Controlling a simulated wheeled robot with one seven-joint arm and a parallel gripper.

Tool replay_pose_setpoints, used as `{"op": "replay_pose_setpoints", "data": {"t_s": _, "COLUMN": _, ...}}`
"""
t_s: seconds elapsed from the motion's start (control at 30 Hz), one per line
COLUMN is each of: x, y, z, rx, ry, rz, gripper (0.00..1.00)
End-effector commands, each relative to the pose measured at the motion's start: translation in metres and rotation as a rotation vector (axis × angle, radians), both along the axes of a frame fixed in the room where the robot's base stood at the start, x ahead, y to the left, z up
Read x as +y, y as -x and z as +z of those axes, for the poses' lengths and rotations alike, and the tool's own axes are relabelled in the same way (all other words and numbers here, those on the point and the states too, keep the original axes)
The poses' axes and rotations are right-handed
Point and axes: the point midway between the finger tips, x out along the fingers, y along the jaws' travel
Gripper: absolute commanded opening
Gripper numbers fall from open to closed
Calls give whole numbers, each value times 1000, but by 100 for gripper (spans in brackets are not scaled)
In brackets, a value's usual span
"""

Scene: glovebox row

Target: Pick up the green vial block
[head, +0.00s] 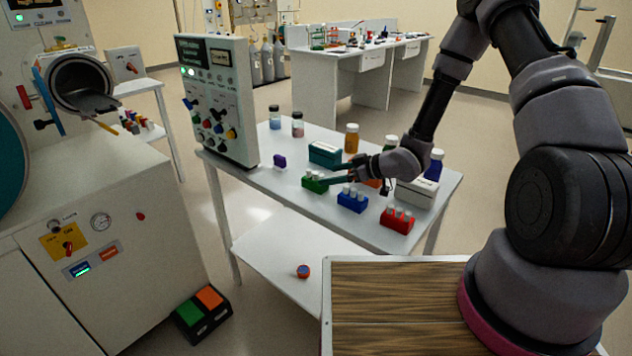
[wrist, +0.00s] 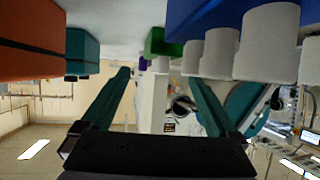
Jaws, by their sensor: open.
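The green vial block (head: 314,184) stands on the white table with white-capped vials in it. In the wrist view the green block (wrist: 162,43) shows small and beyond the fingertips, roughly between them. My gripper (head: 337,177) reaches in from the right, its teal fingers close to the block's right side. In the wrist view my gripper (wrist: 157,72) has its fingers spread wide with nothing held between them. I cannot tell from the head view whether a finger touches the block.
The blue vial block (head: 352,203) is close by in front, and looms large in the wrist view (wrist: 215,12). A red vial block (head: 397,222), teal box (head: 325,154), orange block (head: 372,183), purple block (head: 280,161) and white box (head: 415,194) surround it. The table's front-left is clear.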

Motion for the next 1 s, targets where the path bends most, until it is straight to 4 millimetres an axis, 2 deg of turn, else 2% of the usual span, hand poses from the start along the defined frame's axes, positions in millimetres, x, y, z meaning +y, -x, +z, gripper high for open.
{"op": "replay_pose_setpoints", "data": {"t_s": 0.27, "x": 20, "y": -11, "z": -11, "rx": 0, "ry": 2, "rz": 0, "gripper": 94}}
{"op": "replay_pose_setpoints", "data": {"t_s": 0.53, "x": 50, "y": -30, "z": -25, "rx": 0, "ry": 2, "rz": 0, "gripper": 94}}
{"op": "replay_pose_setpoints", "data": {"t_s": 0.83, "x": 55, "y": -33, "z": -27, "rx": 0, "ry": 2, "rz": -2, "gripper": 94}}
{"op": "replay_pose_setpoints", "data": {"t_s": 0.87, "x": 55, "y": -33, "z": -27, "rx": 0, "ry": 2, "rz": -2, "gripper": 90}}
{"op": "replay_pose_setpoints", "data": {"t_s": 1.0, "x": 55, "y": -33, "z": -27, "rx": 0, "ry": 2, "rz": -2, "gripper": 37}}
